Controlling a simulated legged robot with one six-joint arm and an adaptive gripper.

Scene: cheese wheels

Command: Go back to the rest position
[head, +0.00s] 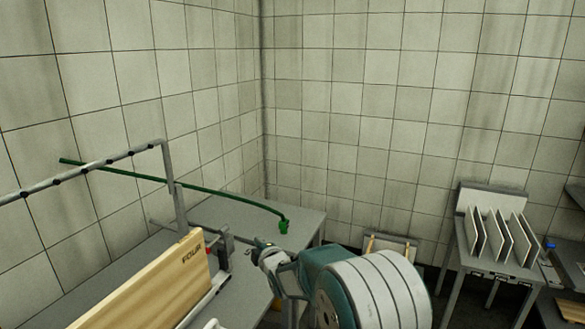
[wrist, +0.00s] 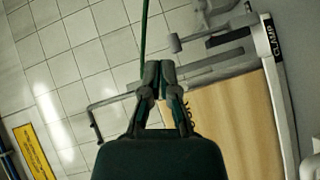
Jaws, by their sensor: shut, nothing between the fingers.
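My gripper (head: 262,246) is in the lower middle of the head view, in front of the grey table at the corner. In the wrist view my gripper (wrist: 158,68) has its two fingertips together, with nothing between them. A wooden panel marked "FOUR" (head: 150,290) stands to the left of my gripper in the head view. It also shows in the wrist view (wrist: 225,125), to the right of and behind the fingers. No object is in my gripper.
A grey table (head: 250,215) fills the corner. A green hose (head: 190,186) arches above it, beside a grey rail frame (head: 170,185). A rack with upright white plates (head: 490,235) stands at right. Tiled walls (head: 350,100) close the back.

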